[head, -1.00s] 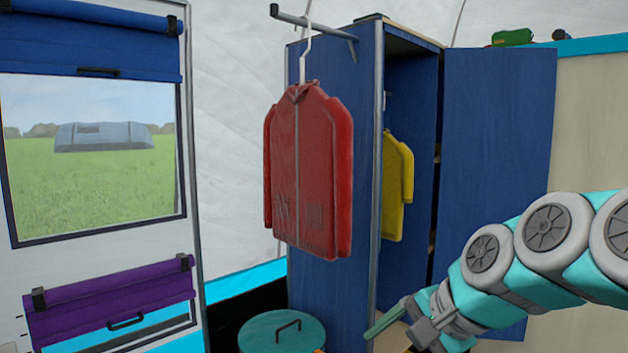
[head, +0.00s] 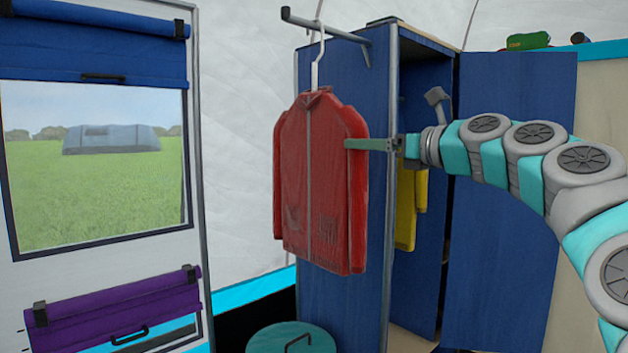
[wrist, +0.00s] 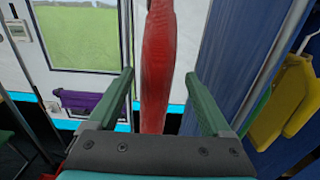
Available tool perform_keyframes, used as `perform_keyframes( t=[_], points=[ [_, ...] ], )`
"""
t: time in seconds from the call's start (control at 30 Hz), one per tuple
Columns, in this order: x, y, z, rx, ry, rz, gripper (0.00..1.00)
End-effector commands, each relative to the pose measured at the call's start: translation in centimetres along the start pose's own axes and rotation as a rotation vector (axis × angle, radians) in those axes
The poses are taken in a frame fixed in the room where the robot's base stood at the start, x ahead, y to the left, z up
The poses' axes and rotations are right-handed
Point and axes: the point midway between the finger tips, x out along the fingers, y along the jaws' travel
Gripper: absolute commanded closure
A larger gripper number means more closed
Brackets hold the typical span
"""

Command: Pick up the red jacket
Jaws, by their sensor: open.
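The red jacket (head: 310,190) hangs on a white hanger (head: 316,70) from a grey rail on the side of the blue wardrobe. In the wrist view the red jacket (wrist: 158,70) is seen edge-on, between the two green fingers of my gripper (wrist: 160,80). In the head view my gripper (head: 350,144) is at the jacket's right sleeve, at upper height. The fingers are spread apart with gaps on both sides of the jacket. One finger overlaps the sleeve in the head view; contact cannot be told.
The blue wardrobe (head: 340,290) stands behind the jacket with its door (head: 515,220) open. A yellow jacket (head: 405,210) hangs inside; it also shows in the wrist view (wrist: 280,105). A teal lidded bin (head: 270,340) is below. A window panel with a purple roll (head: 110,310) is left.

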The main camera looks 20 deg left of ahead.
Motion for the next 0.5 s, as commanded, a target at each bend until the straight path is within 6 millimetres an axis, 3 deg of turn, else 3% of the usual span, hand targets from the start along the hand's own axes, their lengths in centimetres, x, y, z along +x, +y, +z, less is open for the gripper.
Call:
perform_keyframes(
  t=[0.2,0.5],
  points=[
    [2.0,0.1,-0.2,-0.002,0.004,0.001,0.17],
    [3.5,0.2,-0.1,-0.003,0.002,0.002,0.17]
  ],
)
